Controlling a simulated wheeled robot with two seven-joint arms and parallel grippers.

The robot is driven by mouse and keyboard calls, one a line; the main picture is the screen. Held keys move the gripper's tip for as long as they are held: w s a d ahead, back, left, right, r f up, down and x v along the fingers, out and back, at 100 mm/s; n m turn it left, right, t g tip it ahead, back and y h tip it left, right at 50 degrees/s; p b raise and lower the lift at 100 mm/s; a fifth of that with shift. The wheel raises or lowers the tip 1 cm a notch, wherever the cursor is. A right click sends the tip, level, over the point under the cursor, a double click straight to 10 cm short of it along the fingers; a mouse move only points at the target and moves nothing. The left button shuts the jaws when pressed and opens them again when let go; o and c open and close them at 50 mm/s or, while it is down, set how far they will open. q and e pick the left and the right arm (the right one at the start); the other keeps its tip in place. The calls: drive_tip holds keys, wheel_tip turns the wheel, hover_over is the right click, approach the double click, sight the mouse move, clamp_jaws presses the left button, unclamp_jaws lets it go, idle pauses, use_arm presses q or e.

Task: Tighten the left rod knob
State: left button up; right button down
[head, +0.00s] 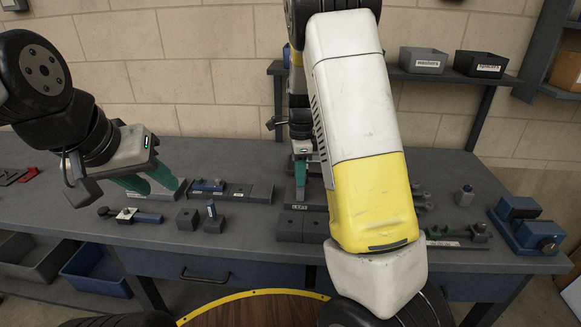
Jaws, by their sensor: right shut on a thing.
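My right gripper (301,180) points down at the bench with its green fingers close together, just above a dark block (290,222) with a label that reads LEFT. It is shut on what appears to be the left rod knob, which the fingers hide. My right forearm covers the area right of the label. My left gripper (155,184) is open and empty, its green fingers apart above the left part of the bench.
Bins (423,60) stand on the back shelf. Bare bench lies along the front edge.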

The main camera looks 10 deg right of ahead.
drive_tip(key=shift+w+r, duration=0.15)
drive_tip(key=c, duration=1.3)
unclamp_jaws()
drive_tip(key=shift+o, duration=0.2)
